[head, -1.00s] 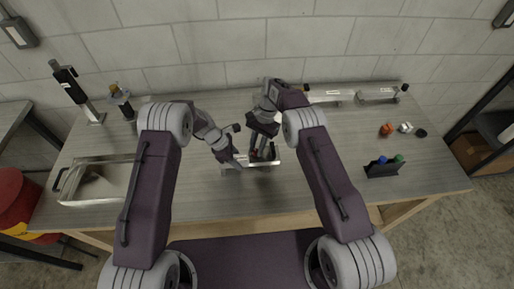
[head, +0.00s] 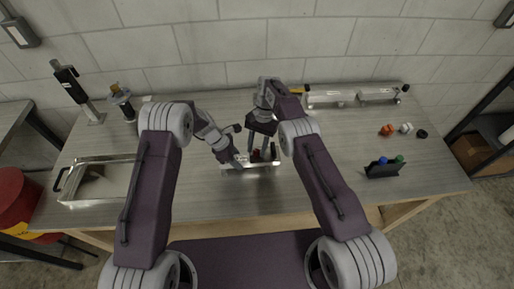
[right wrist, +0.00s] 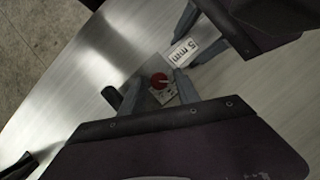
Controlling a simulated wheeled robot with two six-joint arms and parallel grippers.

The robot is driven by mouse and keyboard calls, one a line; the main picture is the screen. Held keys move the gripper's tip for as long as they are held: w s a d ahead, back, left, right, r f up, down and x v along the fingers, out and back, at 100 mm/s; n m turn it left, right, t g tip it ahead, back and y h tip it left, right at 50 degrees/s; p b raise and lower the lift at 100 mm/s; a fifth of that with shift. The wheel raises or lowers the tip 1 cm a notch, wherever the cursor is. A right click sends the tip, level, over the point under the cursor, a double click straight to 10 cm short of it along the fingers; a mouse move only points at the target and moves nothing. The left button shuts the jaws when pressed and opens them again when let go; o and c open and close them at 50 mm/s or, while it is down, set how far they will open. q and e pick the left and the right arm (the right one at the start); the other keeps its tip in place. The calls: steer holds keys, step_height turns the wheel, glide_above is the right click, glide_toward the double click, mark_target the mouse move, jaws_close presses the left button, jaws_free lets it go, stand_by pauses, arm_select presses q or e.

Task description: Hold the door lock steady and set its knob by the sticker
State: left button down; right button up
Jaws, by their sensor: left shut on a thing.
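The door lock (head: 266,163) is a small metallic piece at the middle of the table near its front, largely hidden by my grippers in the head view. My left gripper (head: 242,162) is shut on the lock from the left. My right gripper (head: 259,155) points down over the lock; its fingers (right wrist: 160,76) are open, one on each side of the knob. Contact with the knob is unclear.
A metal tray (head: 72,202) lies at the left of the table. A long aluminium part (head: 350,95) lies at the back right. Small caps (head: 388,129) and a black holder (head: 383,171) stand at the right. Tabletop between these is clear.

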mark_target(257, 150)
step_height(257, 150, up, 10)
stand_by(0.6)
arm_select(q)
steer(key=c, duration=0.9)
jaws_free()
steer(key=shift+o, duration=0.3)
steer(key=shift+r, duration=0.1)
